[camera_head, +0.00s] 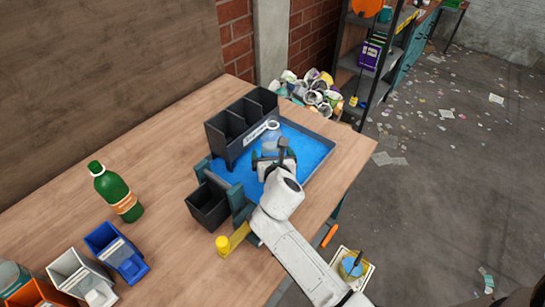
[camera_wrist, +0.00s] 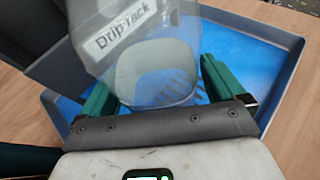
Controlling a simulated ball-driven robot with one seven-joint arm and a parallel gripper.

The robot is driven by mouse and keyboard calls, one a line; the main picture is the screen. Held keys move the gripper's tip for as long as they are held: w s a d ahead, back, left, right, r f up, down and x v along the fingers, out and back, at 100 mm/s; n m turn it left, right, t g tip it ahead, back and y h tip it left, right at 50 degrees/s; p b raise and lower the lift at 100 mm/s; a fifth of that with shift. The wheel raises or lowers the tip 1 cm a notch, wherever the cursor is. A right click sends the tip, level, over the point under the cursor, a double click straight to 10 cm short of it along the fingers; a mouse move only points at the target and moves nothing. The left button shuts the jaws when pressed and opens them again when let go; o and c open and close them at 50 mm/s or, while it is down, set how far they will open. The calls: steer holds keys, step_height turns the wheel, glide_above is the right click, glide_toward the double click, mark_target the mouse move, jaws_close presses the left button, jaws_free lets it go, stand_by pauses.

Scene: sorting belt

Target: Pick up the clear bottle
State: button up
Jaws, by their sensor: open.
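The clear bottle (camera_wrist: 155,65) is see-through, with a white label lettered in dark print. In the wrist view it lies between the two green fingers of my gripper (camera_wrist: 160,90), its rounded end toward me. The fingers are spread, with gaps beside the bottle. In the head view my gripper (camera_head: 273,157) is over the blue-floored tray (camera_head: 316,160), and the bottle (camera_head: 270,145) shows just beyond it, partly hidden. The bottle's far end is cut off in the wrist view.
A dark divided bin (camera_head: 225,146) stands along the tray's back left side. A small black bin (camera_head: 208,206) is left of my arm. A green bottle (camera_head: 115,190) and several coloured scoop bins (camera_head: 115,250) stand on the table's left. The table (camera_head: 165,145) between is clear.

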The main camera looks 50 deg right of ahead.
steer(key=c, duration=1.1)
